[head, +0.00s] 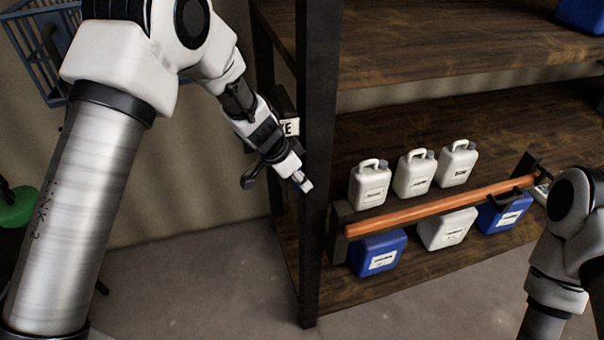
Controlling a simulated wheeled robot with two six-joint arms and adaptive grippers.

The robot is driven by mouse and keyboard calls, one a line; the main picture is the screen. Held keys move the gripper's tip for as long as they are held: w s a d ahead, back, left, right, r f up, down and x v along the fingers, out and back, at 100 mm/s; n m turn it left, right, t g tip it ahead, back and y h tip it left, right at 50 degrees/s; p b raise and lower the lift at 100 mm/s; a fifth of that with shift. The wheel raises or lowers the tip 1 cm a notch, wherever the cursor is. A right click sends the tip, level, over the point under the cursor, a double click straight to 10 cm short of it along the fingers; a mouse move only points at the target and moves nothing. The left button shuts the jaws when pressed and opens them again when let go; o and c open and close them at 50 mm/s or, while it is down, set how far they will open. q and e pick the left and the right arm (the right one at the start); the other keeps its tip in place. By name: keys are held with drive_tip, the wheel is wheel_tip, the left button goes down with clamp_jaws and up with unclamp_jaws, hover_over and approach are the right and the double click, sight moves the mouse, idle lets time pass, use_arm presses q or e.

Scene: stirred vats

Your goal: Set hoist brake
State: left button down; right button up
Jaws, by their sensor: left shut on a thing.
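A dark box with a white label (289,128), whose visible letters end in "KE", is fixed by the shelf's front post. A black lever (249,180) sticks out below it, to the left of my fingers. My left gripper (302,184) is in front of the box and lever, its pale fingertips pointing down and right, near the post. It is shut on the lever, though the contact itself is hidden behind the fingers. The gripper and wrist cover much of the box and lever. My right arm shows at the right edge; its gripper is out of view.
A dark shelf post (318,160) stands just right of my left gripper. White jugs (414,173) and blue containers (378,253) stand on the lower shelf behind an orange bar (440,206). A blue crate (40,45) is at upper left. The floor (200,285) below is clear.

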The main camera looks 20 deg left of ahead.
use_arm(q)
drive_tip(key=shift+s+f+g+y, duration=0.1)
drive_tip(key=shift+f+g+y, duration=0.05)
drive_tip(key=shift+g+y, duration=0.25)
drive_tip(key=c, duration=1.3)
unclamp_jaws()
drive_tip(key=shift+a, duration=0.1)
drive_tip(key=shift+a+r, duration=0.1)
drive_tip(key=shift+r, duration=0.35)
drive_tip(key=v, duration=1.1)
drive_tip(key=shift+s, duration=0.1)
drive_tip(key=shift+f, duration=0.1)
